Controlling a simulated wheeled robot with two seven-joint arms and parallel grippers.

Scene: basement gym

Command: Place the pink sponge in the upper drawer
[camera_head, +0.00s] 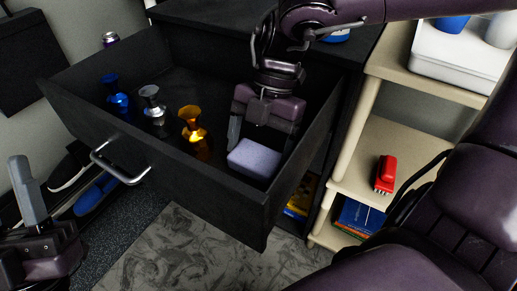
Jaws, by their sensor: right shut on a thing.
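The sponge (254,158) looks pale lavender rather than pink. It is a small block at the right front corner inside the open black upper drawer (205,190). My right gripper (262,140) reaches down into the drawer from above and is shut on the sponge, with a finger on either side. Whether the sponge touches the drawer floor is hard to tell. My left gripper (30,192) is at the lower left, outside the drawer, with one grey finger pointing up; its opening cannot be made out.
Blue (116,98), clear (152,106) and amber (194,130) bottles stand in the drawer's left and middle. The drawer handle (120,168) juts out in front. A beige shelf (368,150) with a red brush (386,174) stands at the right. Shoes (95,193) lie below left.

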